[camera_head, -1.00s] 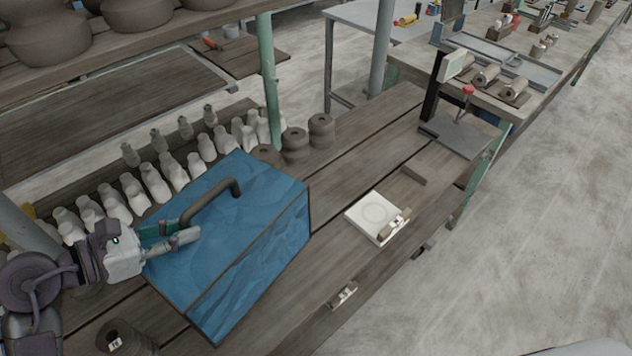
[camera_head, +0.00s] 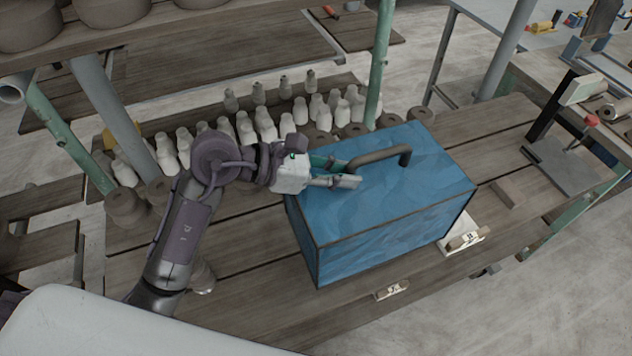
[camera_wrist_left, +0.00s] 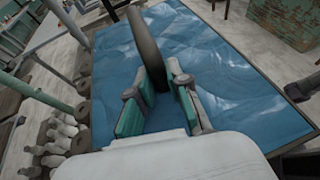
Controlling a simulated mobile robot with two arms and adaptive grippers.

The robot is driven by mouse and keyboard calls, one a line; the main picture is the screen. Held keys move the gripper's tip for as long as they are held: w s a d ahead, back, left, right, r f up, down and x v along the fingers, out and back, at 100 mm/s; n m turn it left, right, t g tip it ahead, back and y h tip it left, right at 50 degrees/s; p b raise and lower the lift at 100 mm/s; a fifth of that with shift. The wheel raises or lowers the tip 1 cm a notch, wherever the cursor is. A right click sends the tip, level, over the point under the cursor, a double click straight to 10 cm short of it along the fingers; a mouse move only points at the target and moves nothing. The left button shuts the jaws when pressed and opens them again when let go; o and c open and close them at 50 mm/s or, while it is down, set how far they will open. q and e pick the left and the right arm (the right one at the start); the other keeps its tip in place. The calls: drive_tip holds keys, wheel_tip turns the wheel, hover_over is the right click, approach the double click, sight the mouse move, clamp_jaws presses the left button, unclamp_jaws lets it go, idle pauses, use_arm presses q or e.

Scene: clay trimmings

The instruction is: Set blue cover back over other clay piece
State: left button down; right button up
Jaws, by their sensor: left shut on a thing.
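The blue cover (camera_head: 395,220) is a large box-like lid with dark edges and a dark arched handle (camera_head: 383,153) on top. My left gripper (camera_head: 345,175) is shut on the handle's near-left end. In the left wrist view, the handle (camera_wrist_left: 147,50) stands between the teal finger pads of the gripper (camera_wrist_left: 160,105), with the blue top (camera_wrist_left: 240,85) below. The cover hides what lies under it, and I cannot tell whether it touches the bench. A dark clay piece (camera_head: 201,277) shows partly behind my left forearm. My right gripper is not in view.
A white slab with a small tagged block (camera_head: 464,238) is partly hidden by the cover's right side. Pale bottle shapes (camera_head: 245,128) line the bench's back. A green post (camera_head: 379,65) stands behind the cover. The bench's left-front boards (camera_head: 245,255) are mostly bare.

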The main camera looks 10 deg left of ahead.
use_arm(q)
drive_tip(key=a+f+p, duration=0.1)
drive_tip(key=a+f, duration=0.1)
drive_tip(key=w+a+f+p, duration=0.1)
drive_tip(key=a+f, duration=0.1)
drive_tip(key=f, duration=0.1)
drive_tip(key=w+a+f+p, duration=0.1)
drive_tip(key=a+f, duration=0.1)
drive_tip(key=f, duration=0.1)
drive_tip(key=shift+w+a, duration=0.1)
drive_tip(key=shift+a, duration=0.25)
drive_tip(key=shift+f, duration=0.15)
drive_tip(key=c, duration=1.5)
unclamp_jaws()
drive_tip(key=o, duration=0.4)
